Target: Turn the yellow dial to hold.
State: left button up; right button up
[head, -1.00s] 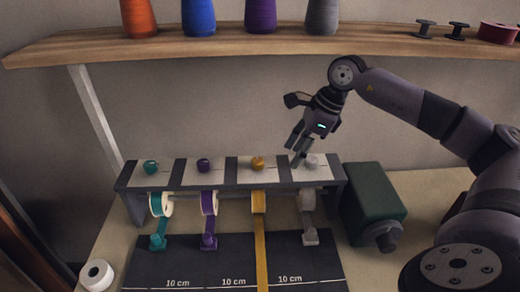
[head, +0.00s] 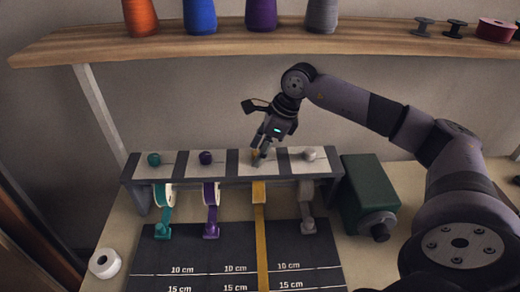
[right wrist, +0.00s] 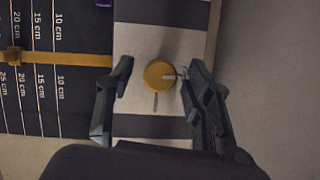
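The yellow dial (right wrist: 159,75) is a round knob on a white panel section of the dispenser rack (head: 236,181). In the right wrist view it has a pale pointer mark at its edge, and a dark mark lies on the panel beside it. In the head view the dial is mostly behind my right gripper (head: 260,160). The right gripper is open, its two fingers (right wrist: 156,86) on either side of the dial with gaps that look clear of it. The yellow ribbon (head: 261,231) runs down from the rack across the dark measuring mat (head: 183,256). My left gripper is not in view.
Teal (head: 154,159), purple (head: 206,158) and white (head: 310,154) dials share the rack. A green box with a dark knob (head: 366,190) stands at its right. A white roll (head: 105,263) lies front left. A wooden shelf (head: 230,44) with spools hangs above.

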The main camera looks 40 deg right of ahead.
grip_shut()
dwell(0.4)
jog(key=shift+f+m+t+h+b, duration=0.15)
jog(key=shift+m+t+h+b, duration=0.25)
jog(key=shift+m+b, duration=0.65)
jog(key=m+h+b, duration=0.1)
jog(key=m+b, duration=0.1)
jog(key=m, duration=0.2)
jog(key=shift+a+m+t+b, duration=0.15)
jog(key=shift+m+t+b, duration=0.1)
jog(key=shift+t+b, duration=0.15)
jog(key=m+h+b, duration=0.1)
jog(key=m, duration=0.1)
jog(key=shift+m, duration=0.4)
jog(key=m+h+b, duration=0.1)
jog(key=m+h, duration=0.1)
jog(key=m, duration=0.1)
jog(key=shift+a+m+b, duration=0.15)
jog(key=shift+m+b, duration=0.15)
jog(key=m, duration=0.2)
jog(key=m+h, duration=0.1)
jog(key=m, duration=0.1)
jog(key=shift+a+r+m+g+h+b, duration=0.1)
jog(key=shift+r+m+g+h+b, duration=0.1)
jog(key=shift+m+g+h+b, duration=0.15)
jog(key=shift+m, duration=0.25)
